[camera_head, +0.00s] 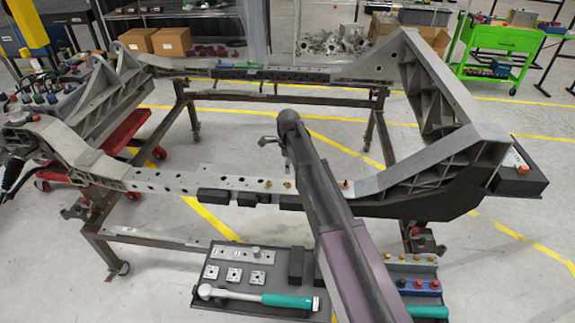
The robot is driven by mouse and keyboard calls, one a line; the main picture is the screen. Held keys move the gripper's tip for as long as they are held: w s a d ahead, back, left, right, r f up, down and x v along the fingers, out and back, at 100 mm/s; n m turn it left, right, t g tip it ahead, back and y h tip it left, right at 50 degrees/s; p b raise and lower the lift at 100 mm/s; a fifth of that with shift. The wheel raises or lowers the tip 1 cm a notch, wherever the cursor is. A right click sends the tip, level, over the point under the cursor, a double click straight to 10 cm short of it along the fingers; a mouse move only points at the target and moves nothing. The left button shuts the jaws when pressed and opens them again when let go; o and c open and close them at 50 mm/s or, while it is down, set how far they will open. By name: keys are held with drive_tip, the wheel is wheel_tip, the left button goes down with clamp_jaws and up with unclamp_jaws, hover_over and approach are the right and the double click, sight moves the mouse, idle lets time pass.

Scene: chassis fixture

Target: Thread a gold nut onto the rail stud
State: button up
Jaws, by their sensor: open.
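Several small gold nuts (403,257) stand in a row on the dark tray at the lower right. On the near rail (200,183) of the chassis, two small gold pieces (288,185) sit left of my arm. An orange-brown piece (345,184) stands on the rail just right of my arm. At this size I cannot tell which of these are studs and which are nuts. My gripper (264,142) shows as a small grey shape left of my arm's far end, above the frame's open middle. It looks open and empty, apart from the rail. My arm hides part of the rail.
The near tray (215,302) holds square metal plates (234,274), a ratchet with a teal handle (262,298) and dark blocks. Red and blue parts (418,285) lie right of my arm. A green cart (500,45) stands at the back right.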

drive_tip(key=b, duration=0.4)
hover_over(288, 184)
drive_tip(key=shift+w+f, duration=0.1)
drive_tip(key=shift+f, duration=2.25)
drive_tip(key=shift+f+b, duration=2.45)
drive_tip(key=shift+b, duration=0.05)
drive_tip(key=shift+r+p, duration=0.3)
clamp_jaws()
drive_tip(key=shift+r, duration=0.1)
drive_tip(key=shift+r+p, duration=1.15)
drive_tip(key=shift+p, duration=0.1)
wheel_tip(288, 184, up, 29)
drive_tip(key=p, duration=2.8)
drive_tip(key=shift+f+p, duration=0.2)
drive_tip(key=shift+p, duration=0.15)
